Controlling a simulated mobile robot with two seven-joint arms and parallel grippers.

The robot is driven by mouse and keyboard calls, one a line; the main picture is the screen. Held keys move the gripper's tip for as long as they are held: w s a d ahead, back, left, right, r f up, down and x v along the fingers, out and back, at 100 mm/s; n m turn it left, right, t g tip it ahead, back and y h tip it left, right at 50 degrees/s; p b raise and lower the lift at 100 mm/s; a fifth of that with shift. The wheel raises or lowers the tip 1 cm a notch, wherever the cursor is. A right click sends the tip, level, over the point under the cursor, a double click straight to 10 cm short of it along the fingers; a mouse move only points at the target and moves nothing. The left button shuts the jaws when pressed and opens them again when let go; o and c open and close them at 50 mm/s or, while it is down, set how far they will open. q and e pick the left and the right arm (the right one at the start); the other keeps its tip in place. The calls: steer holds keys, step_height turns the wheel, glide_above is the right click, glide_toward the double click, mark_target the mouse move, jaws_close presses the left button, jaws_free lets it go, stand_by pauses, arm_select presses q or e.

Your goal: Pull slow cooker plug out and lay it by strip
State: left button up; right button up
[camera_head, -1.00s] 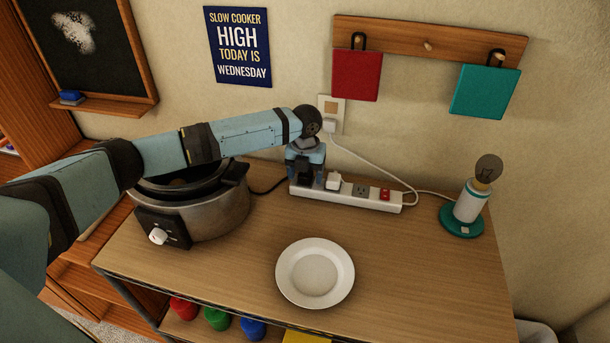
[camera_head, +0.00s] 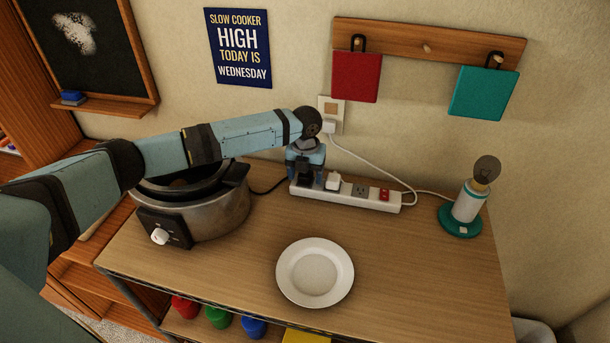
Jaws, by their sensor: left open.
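The slow cooker (camera_head: 205,218) stands at the left of the wooden table, partly behind my left arm. Its dark cord runs toward the left end of the white power strip (camera_head: 345,194). A black plug (camera_head: 305,180) sits at that left end, mostly hidden by my gripper. A white plug (camera_head: 333,181) sits in the strip to its right. My left gripper (camera_head: 305,175) points down over the black plug, with its fingers around or beside it; it is open. My right gripper is not in view.
A white plate (camera_head: 315,272) lies in front of the strip. A lamp with a teal base (camera_head: 460,222) stands at the right. A white cord runs from the wall outlet (camera_head: 331,106) to the strip. Bare tabletop lies between plate and strip.

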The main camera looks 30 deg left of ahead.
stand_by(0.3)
arm_select(q)
jaws_close()
steer(key=shift+r+p, duration=2.3)
steer(key=shift+p, duration=0.2)
steer(key=shift+r+p, duration=0.7)
steer(key=shift+p, duration=0.05)
